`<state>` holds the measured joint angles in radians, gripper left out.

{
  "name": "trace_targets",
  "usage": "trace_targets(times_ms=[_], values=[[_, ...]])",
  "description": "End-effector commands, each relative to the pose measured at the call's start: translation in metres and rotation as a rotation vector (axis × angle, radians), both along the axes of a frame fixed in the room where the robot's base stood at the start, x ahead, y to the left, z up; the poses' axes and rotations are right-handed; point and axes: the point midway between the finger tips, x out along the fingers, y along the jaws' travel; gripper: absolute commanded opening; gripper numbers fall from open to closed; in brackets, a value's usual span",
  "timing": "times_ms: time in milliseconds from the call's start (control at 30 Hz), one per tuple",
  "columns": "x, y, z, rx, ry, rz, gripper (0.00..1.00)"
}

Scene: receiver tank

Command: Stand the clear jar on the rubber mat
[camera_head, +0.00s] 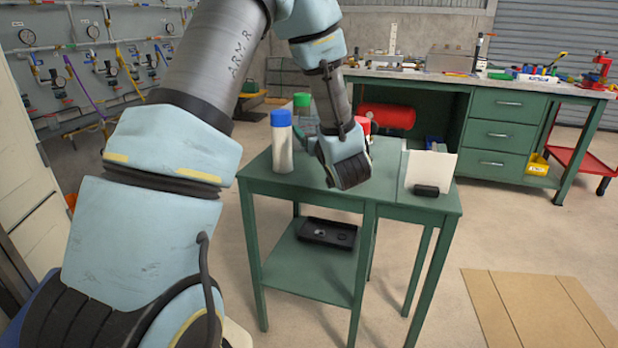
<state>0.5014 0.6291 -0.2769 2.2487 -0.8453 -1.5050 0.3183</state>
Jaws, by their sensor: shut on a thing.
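My gripper's end (345,165) hangs low over the green table, its wrist towards the camera. The wrist hides the fingertips and what they are shut on. A pale jar with a blue lid (282,148) stands upright on the table's left part, in front of the green-lidded one. A red lid (362,125) shows just behind my wrist, its body hidden. I cannot make out the rubber mat; it may be behind my gripper.
The green table (300,187) has a white upright panel (432,172) with a small black block (426,190) at its right end. A black tray (328,233) lies on the lower shelf. A green workbench (500,100) stands behind. Cardboard (530,308) lies on the floor at right.

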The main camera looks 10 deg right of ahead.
Motion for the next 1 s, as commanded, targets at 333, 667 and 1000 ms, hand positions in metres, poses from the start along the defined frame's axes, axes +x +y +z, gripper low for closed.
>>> trace_targets(times_ms=[333,667,1000], values=[[0.001,0.001,-0.038,0.002,0.003,0.002,0.08],[0.000,0.000,-0.074,0.000,0.002,0.001,0.08],[0.000,0.000,-0.096,-0.003,-0.002,0.002,0.08]])
